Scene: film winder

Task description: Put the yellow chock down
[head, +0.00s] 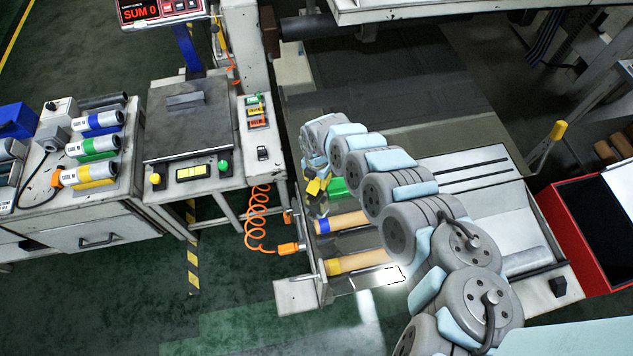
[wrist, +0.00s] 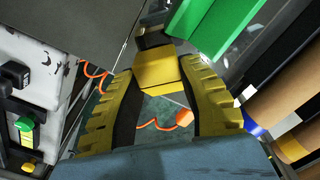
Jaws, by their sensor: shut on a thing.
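The yellow chock (wrist: 158,68) is a small yellow block between the tips of my gripper (wrist: 163,78) in the wrist view. The two yellow, dark-padded fingers are shut on it from both sides. In the head view my gripper (head: 319,184) hangs at the left end of the winder, by the green part and the rolls. There the chock cannot be told apart from the yellow fingers. I cannot tell whether the chock touches anything below it.
A green part (wrist: 214,28) is close to the right of the chock. Brown rolls with a blue end (head: 340,222) and a yellow end (head: 358,262) lie nearby. An orange coiled hose (head: 257,222) hangs left of the winder. A side table (head: 186,130) holds a dark plate.

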